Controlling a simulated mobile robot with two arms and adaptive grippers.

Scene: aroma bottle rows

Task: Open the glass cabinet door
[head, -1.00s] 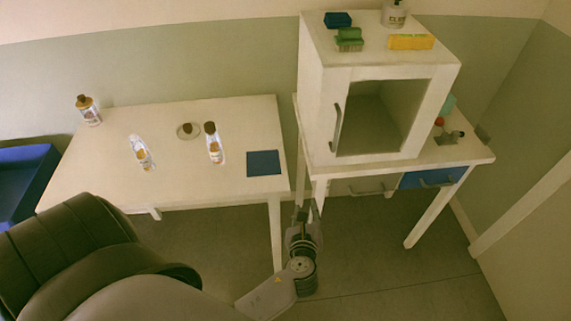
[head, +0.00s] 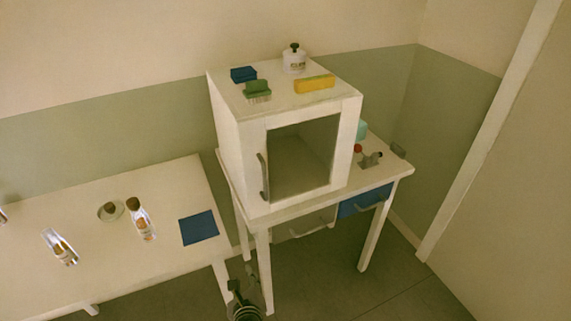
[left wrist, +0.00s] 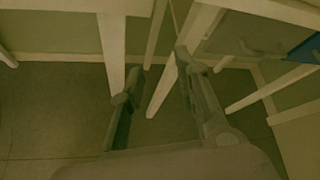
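The white cabinet (head: 233,140) stands on a white side table. Its glass door (head: 302,158) faces front and looks closed, with a grey vertical handle (head: 263,178) on the left side of the frame. My left gripper (head: 243,282) is at the bottom edge of the head view, below the handle and apart from it, near the table legs. In the left wrist view, my left gripper (left wrist: 155,78) has its two fingers spread with nothing between them. The cabinet door and handle are not seen there. My right gripper is not in view.
On the cabinet are a yellow sponge (head: 315,84), a green brush (head: 257,89), a blue block (head: 243,74) and a white bottle (head: 294,62). A long table (head: 165,185) with bottles stands left. The floor ahead is clear.

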